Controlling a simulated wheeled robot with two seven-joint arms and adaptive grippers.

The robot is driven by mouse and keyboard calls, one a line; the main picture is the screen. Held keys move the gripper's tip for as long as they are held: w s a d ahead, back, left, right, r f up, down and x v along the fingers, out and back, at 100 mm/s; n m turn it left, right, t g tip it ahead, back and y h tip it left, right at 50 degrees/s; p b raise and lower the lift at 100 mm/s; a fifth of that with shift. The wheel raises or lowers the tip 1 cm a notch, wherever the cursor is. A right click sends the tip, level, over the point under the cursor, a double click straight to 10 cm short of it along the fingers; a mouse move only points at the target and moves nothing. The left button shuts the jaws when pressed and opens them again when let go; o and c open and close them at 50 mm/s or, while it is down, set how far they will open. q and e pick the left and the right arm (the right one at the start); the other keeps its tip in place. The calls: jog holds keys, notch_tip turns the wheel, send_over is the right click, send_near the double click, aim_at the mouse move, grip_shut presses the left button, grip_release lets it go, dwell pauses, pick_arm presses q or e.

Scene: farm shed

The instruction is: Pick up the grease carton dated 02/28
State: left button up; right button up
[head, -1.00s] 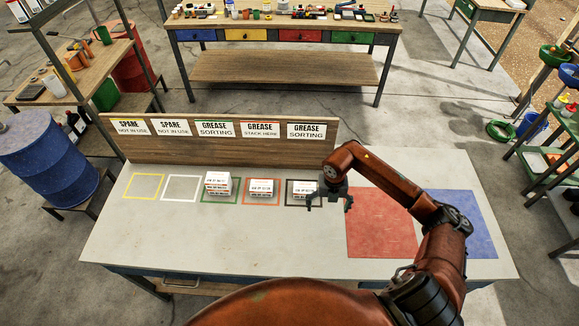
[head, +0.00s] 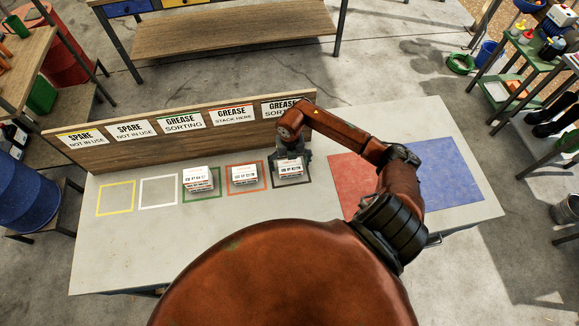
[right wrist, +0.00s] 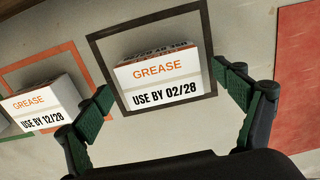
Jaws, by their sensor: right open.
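The white grease carton marked "USE BY 02/28" (right wrist: 160,82) lies inside the black outlined square (right wrist: 99,62) in the right wrist view. It also shows in the head view (head: 290,171), partly under my right gripper (head: 291,158). In the right wrist view my right gripper (right wrist: 166,112) is open, its green-padded fingers on either side of and short of the carton, with nothing between them. A grease carton marked "USE BY 12/28" (right wrist: 42,103) lies to the left in the orange square. My left gripper is not in view.
A carton stack (head: 198,181) stands in the green square, and a carton (head: 244,174) sits in the orange-red square. Yellow (head: 116,198) and white (head: 158,191) squares are empty. The signboard (head: 180,133) stands along the table's back. Red (head: 350,182) and blue (head: 450,175) areas are bare.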

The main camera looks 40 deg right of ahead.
notch_tip(320, 180, down, 2)
jog(key=shift+f, duration=0.1)
jog(key=c, duration=0.6)
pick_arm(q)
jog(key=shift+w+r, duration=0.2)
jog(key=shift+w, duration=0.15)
pick_arm(e)
jog(key=c, duration=0.7)
